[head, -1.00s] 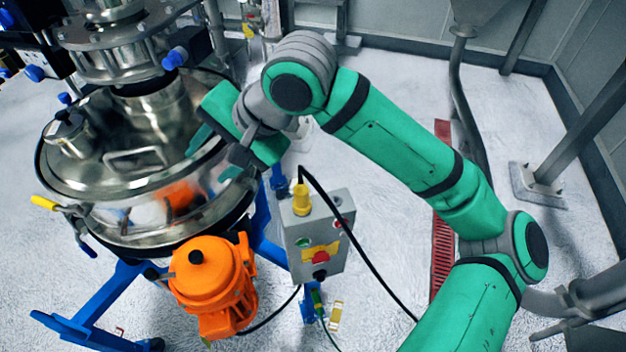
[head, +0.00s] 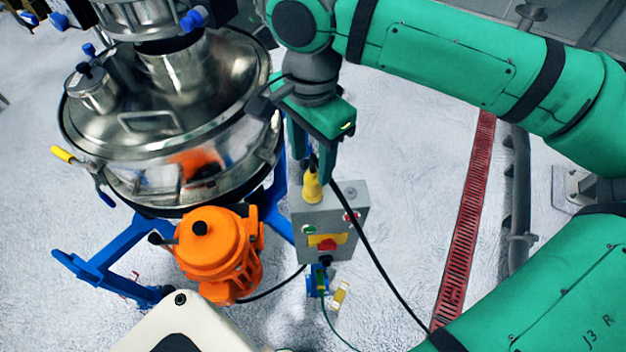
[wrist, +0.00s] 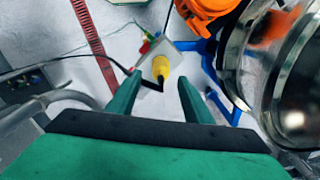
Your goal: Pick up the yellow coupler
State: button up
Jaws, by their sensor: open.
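The yellow coupler (head: 312,186) stands on top of a grey control box (head: 342,215), with a black cable running from it. My green gripper (head: 311,168) is directly above the coupler, pointing down, with its fingers apart. In the wrist view the coupler (wrist: 160,67) shows between and beyond the two open fingertips of my gripper (wrist: 160,80). Nothing is held. Whether the fingertips reach down beside the coupler's upper end is hard to tell.
A steel sifter vessel (head: 170,110) on a blue frame (head: 110,280) stands close on the left. An orange motor (head: 212,250) is below it, left of the box. The black cable (head: 372,255) runs down to the right. A red floor grate (head: 467,225) lies further right.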

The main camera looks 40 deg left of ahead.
aim_at(313, 171)
jog(key=shift+w+f, duration=0.2)
jog(key=shift+f, duration=0.75)
jog(key=shift+w+f, duration=0.1)
jog(key=shift+f, duration=2.3)
jog(key=shift+a, duration=0.1)
grip_shut()
